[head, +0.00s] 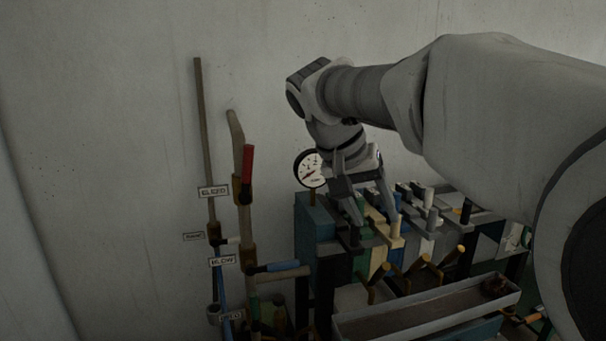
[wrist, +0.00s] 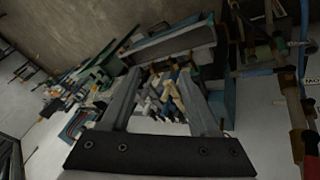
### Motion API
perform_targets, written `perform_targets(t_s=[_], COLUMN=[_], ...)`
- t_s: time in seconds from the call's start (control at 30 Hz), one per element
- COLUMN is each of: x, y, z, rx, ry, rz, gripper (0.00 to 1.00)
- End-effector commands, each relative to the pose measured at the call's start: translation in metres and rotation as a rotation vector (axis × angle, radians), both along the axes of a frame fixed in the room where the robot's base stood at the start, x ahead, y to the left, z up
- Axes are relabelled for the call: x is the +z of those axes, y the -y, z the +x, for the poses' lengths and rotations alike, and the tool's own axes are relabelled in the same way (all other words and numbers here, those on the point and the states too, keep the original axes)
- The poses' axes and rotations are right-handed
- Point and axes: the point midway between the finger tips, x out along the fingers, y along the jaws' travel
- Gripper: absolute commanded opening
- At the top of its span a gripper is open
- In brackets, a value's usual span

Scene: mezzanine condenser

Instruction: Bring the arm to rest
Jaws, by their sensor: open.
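My arm reaches in from the right in the head view, bent downward at the wrist. My gripper (head: 374,218) points down over the row of valve blocks, in front of the wall. Its two fingers are spread apart and nothing is held between them. In the wrist view, my gripper (wrist: 160,72) also shows open, with the coloured block tops visible between and beyond its fingers. The head view does not clearly show whether the fingertips touch the blocks.
A pressure gauge (head: 309,169) stands left of my wrist. A red-handled lever (head: 246,175), upright pipes and a "BLOW" label (head: 222,260) are farther left. A grey trough (head: 420,312) lies in front of the blocks. The wall area at upper left is clear.

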Motion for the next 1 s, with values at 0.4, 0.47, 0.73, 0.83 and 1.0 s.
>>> perform_targets(t_s=[0.4,0.47,0.73,0.83,1.0], x=[-0.050,-0.060,-0.101,-0.109,-0.114], y=[0.033,0.033,0.029,0.027,0.027], z=[-0.122,-0.138,-0.189,-0.197,-0.200], rx=[0.255,0.287,0.382,0.398,0.406], ry=[0.016,0.034,0.120,0.136,0.145], rz=[0.249,0.270,0.307,0.308,0.308], gripper=[0.61,0.61,0.61,0.61,0.61])
